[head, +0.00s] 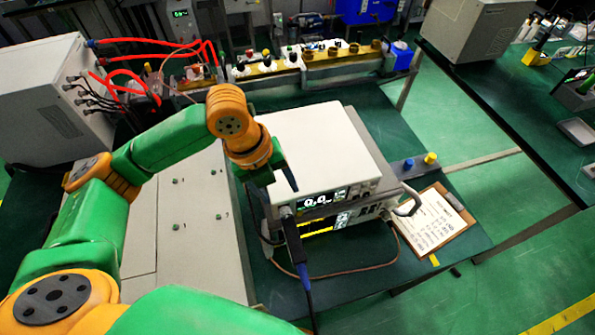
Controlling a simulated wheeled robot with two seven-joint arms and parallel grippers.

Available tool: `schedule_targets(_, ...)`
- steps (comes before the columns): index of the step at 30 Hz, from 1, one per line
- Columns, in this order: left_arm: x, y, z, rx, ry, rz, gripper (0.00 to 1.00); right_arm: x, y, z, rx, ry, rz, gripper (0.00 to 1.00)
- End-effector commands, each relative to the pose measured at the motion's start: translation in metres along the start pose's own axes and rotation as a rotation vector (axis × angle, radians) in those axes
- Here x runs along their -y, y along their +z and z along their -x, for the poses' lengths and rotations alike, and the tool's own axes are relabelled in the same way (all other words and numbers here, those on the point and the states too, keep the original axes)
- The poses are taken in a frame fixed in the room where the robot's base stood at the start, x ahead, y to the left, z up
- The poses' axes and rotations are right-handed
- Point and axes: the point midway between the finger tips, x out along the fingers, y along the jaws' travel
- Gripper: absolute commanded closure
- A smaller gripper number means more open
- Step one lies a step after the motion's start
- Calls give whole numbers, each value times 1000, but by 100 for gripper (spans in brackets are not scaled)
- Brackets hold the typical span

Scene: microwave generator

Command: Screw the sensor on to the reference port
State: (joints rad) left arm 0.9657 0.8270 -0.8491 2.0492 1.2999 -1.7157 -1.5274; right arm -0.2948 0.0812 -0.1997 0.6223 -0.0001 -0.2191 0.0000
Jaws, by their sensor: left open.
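The power meter (318,148) is a white box stacked on another instrument on the green table, with lit displays on its front. The dark sensor (294,243) hangs at the left of its front panel, its pale upper end (286,212) close to the panel where the reference port would be. I cannot tell whether the sensor is screwed on or only touching. A blue cable runs down from it. My left gripper (279,198) is open just above the sensor's upper end, fingers pointing down, and it partly hides the panel's left edge. My right gripper is not in view.
A clipboard (432,222) with paper lies right of the instruments, beside blue and yellow knobs (430,159). A brown cable loops on the table in front. A large grey box (50,100) with red cables stands at left. A rack of connectors (310,58) lines the back.

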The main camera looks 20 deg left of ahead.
Motion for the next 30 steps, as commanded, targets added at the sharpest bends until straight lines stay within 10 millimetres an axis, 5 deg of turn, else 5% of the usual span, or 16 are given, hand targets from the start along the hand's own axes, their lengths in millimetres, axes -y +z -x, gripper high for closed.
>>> schedule_targets(10, 0, -1, -59, -4, 2, 2, 38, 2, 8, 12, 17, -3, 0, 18)
schedule_targets(19, 0, 0, -69, 0, 0, 0, 38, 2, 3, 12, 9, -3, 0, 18)
schedule_targets(20, 0, 0, -69, 0, 0, 0, 40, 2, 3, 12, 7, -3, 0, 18)
schedule_targets(27, 0, 0, -69, -1, 0, 0, 100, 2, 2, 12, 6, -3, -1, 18)
schedule_targets(30, 0, 0, -69, -1, 0, 0, 100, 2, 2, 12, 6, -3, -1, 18)
